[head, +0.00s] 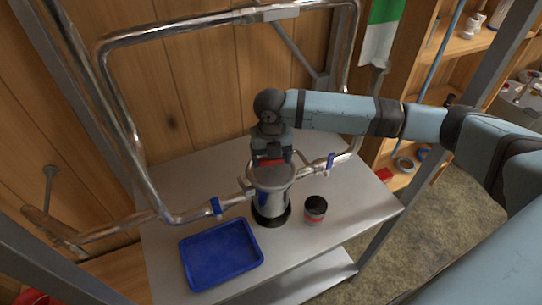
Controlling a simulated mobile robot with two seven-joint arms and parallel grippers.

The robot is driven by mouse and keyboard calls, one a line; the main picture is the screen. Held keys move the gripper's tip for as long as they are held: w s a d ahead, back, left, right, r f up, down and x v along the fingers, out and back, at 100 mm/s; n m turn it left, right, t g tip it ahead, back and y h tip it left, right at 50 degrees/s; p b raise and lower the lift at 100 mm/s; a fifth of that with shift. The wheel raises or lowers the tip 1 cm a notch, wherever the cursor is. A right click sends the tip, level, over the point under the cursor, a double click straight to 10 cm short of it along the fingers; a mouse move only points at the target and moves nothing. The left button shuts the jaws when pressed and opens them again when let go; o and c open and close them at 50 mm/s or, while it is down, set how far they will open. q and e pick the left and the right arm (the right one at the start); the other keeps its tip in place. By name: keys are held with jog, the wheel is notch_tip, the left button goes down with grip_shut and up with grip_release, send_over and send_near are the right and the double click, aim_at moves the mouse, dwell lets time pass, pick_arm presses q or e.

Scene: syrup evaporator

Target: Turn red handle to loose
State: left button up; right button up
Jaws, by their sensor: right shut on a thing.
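The red handle (270,162) shows as a small red strip on top of the upright metal filter housing (271,198), which stands in the pipe line over the grey metal bench. My right gripper (271,156) comes down from above and is shut on the red handle. The gripper body and wrist hide most of the handle, so its exact angle cannot be told. My left gripper is not in view.
A blue tray (220,254) lies on the bench at front left. A dark can (315,210) stands right of the housing. Blue pipe valve handles (331,161) flank the housing. A bent steel pipe (120,120) rises behind. Shelves (440,80) stand at right.

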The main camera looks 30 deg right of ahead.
dwell(0.4)
jog(key=o, duration=0.9)
notch_tip(320, 180, up, 14)
jog(key=shift+f+b, duration=0.1)
jog(key=shift+b, duration=1.1)
